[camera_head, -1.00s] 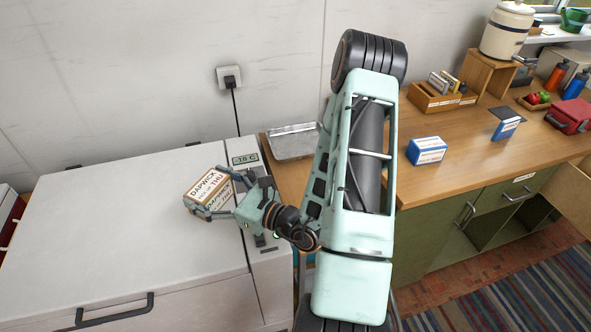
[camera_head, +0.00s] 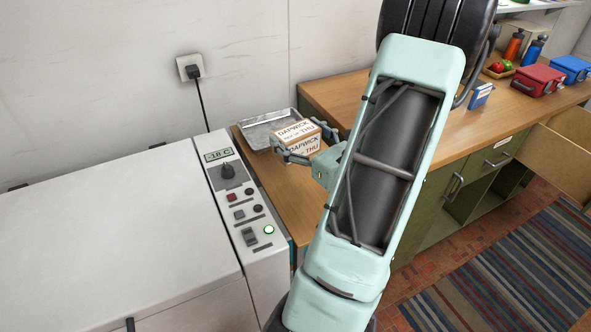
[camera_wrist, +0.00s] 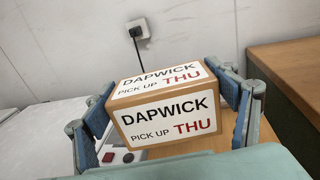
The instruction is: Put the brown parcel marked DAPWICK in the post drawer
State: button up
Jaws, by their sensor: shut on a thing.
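The brown parcel (camera_head: 298,139) carries white labels reading DAPWICK, PICK UP THU. My gripper (camera_head: 302,146) is shut on it and holds it up, near the metal tray in the head view. In the wrist view the parcel (camera_wrist: 168,105) sits between the two fingers, label facing the camera. An open wooden drawer (camera_head: 560,160) sticks out of the green cabinet at the right of the head view. I cannot read a post label on it, and its inside is only partly visible.
A metal tray (camera_head: 262,128) lies on the wooden counter behind the parcel. A white chest freezer (camera_head: 110,235) with a control panel stands at left. A red box (camera_head: 538,80), a blue box (camera_head: 570,68) and bottles stand on the counter at right. A striped rug (camera_head: 500,255) covers the floor.

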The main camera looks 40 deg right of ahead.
jog(key=s+d+m+h+b, duration=0.2)
jog(key=s+d+h, duration=0.1)
jog(key=s+d, duration=0.3)
jog(key=shift+w+d+f, duration=0.2)
jog(key=shift+w+f, duration=1.65)
jog(key=shift+w, duration=0.45)
jog(key=shift+w+d+f, duration=0.2)
jog(key=shift+w+f, duration=1.7)
jog(key=shift+w, duration=0.45)
jog(key=shift+w+d+f, duration=0.2)
jog(key=shift+w+f, duration=1.65)
jog(key=shift+w, duration=0.45)
jog(key=shift+f, duration=0.35)
jog(key=shift+f+b, duration=0.2)
jog(key=shift+b, duration=0.2)
jog(key=o, duration=1.4)
jog(key=shift+c, duration=0.2)
jog(key=shift+r, duration=0.1)
